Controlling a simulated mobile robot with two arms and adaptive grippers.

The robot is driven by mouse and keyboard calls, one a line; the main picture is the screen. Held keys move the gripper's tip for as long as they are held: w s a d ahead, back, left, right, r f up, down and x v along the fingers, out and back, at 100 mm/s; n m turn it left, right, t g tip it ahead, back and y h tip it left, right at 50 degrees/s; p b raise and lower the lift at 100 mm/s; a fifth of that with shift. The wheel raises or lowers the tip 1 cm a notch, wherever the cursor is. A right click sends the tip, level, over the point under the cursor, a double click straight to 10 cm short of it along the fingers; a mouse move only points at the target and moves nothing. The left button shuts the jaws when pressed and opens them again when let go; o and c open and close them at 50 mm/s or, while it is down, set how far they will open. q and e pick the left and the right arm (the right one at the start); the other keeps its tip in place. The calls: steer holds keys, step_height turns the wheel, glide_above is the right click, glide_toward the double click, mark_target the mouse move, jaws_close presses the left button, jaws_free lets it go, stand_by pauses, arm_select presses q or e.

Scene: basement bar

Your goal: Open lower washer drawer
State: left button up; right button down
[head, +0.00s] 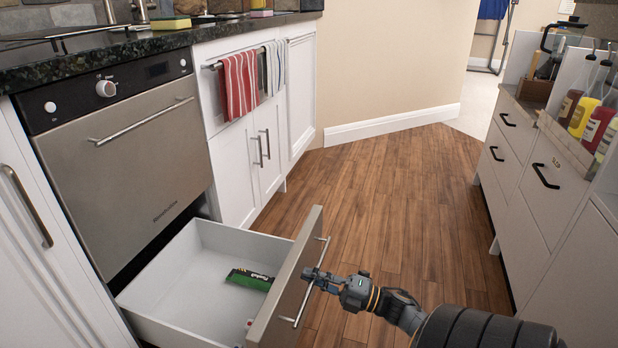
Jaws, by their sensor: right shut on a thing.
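The lower washer drawer (205,240) is pulled well out below the steel washer front (140,165). Its white inside holds a green and black packet (250,280), and a small item lies at its near end, too small to make out. The drawer front carries a long metal bar handle (306,290). My right gripper (312,277) is at this handle, on the outer side of the drawer front, and is shut on it. The right arm reaches in from the bottom right. My left gripper is not in the view.
The upper washer front is closed. At right, a white drawer unit (540,180) bears sauce bottles (582,112). Wooden floor (400,200) lies clear between the two sides.

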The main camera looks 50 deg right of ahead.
steer(key=shift+a+f, duration=0.1)
steer(key=shift+f, duration=0.05)
steer(key=c, duration=1.4)
jaws_free()
steer(key=shift+c, duration=0.2)
steer(key=v, duration=1.2)
